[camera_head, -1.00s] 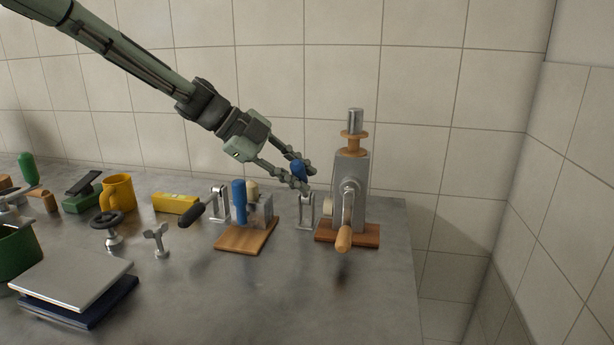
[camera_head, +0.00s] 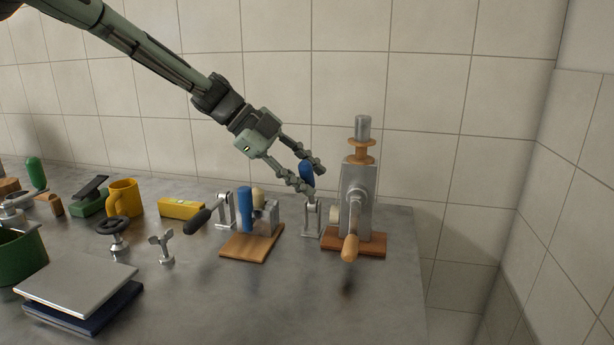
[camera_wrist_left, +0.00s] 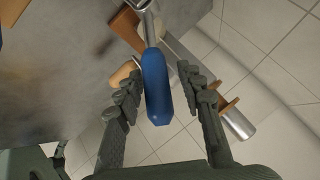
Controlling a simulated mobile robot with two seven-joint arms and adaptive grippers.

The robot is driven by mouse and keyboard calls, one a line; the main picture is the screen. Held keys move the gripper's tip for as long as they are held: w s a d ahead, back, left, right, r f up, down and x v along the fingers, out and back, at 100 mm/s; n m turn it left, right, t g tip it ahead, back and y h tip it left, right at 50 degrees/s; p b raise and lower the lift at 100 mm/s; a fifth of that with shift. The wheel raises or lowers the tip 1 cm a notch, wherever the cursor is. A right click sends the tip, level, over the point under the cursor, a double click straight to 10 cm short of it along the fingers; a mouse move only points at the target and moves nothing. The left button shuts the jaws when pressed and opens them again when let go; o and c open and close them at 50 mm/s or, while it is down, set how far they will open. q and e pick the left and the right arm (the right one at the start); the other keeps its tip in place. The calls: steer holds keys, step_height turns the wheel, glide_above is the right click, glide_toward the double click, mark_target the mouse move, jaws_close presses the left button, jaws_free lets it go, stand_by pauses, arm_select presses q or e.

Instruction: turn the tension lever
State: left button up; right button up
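The lever with a blue handle (camera_head: 306,174) stands upright on a small metal bracket (camera_head: 312,219) at the right of the bench. In the left wrist view its blue handle (camera_wrist_left: 156,88) runs between my fingers. My left gripper (camera_head: 316,182) is around the handle with its fingers on both sides. In the wrist view my left gripper (camera_wrist_left: 160,85) is open, with a gap on the right of the handle and a narrower one on the left. I cannot tell whether the left finger touches it. My right gripper is not in view.
A grey cranked machine (camera_head: 359,195) on a wooden base stands just right of the lever. A wooden board (camera_head: 247,248) with a blue-handled clamp is to its left. A black-handled lever (camera_head: 201,221), yellow block (camera_head: 181,208) and yellow mug (camera_head: 123,197) stand farther left.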

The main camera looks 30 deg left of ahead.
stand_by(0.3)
arm_select(q)
steer(key=v, duration=1.2)
